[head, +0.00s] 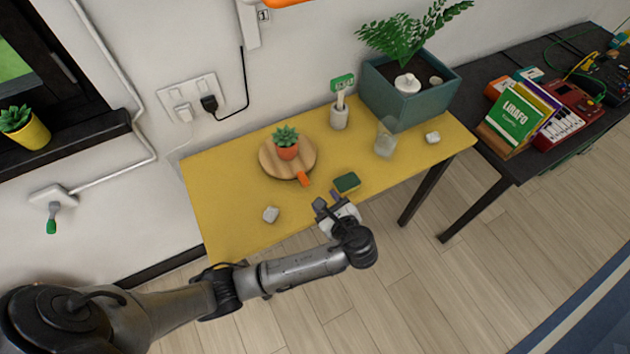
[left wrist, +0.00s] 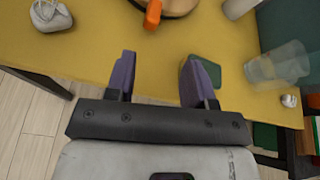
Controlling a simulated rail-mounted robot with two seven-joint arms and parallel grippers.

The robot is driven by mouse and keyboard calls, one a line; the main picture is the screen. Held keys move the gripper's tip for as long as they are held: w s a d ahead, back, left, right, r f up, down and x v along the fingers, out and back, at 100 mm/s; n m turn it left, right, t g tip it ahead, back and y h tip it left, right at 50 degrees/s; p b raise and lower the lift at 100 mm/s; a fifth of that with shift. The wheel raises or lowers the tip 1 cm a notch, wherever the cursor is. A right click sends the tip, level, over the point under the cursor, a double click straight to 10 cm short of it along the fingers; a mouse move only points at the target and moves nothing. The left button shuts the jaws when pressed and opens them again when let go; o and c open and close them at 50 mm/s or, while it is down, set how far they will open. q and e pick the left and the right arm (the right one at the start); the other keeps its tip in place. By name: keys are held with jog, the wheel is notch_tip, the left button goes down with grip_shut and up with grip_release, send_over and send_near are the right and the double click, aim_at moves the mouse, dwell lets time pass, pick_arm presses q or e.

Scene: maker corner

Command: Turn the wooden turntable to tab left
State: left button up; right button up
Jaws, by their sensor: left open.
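The round wooden turntable (head: 269,155) lies on the yellow table, with a small succulent in an orange pot (head: 287,150) standing on it. Its orange tab (head: 304,179) points toward the table's front edge, slightly right. In the left wrist view the tab (left wrist: 153,14) is at the top middle, and only the turntable's edge shows (left wrist: 180,7). My left gripper (head: 328,202) is at the table's front edge, in front of the tab and apart from it. In the left wrist view its purple fingers (left wrist: 160,80) are spread and nothing is between them. My right gripper is not in view.
A green and yellow sponge (head: 346,183) lies close beside my left gripper. A clear cup (head: 385,138), a white holder with a green-headed tool (head: 339,117) and a planter (head: 400,100) stand right. A whitish lump (head: 271,214) lies front left. The table's left part (head: 215,190) is clear.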

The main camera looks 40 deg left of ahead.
aim_at(305, 181)
pick_arm(q)
jog(key=w+a+f+m, duration=0.1)
jog(key=a, duration=0.2)
jog(key=w+a+f+m+b, duration=0.1)
jog(key=a+f, duration=0.1)
jog(key=a, duration=0.2)
jog(key=w+a+f+b, duration=0.1)
jog(key=w+a+f, duration=0.1)
jog(key=a, duration=0.1)
jog(key=shift+w+a+m, duration=0.1)
jog(key=shift+a+m, duration=0.1)
jog(key=shift+m, duration=0.2)
jog(key=shift+x, duration=0.75)
jog(key=c, duration=0.7)
grip_shut()
jog(key=shift+r, duration=0.1)
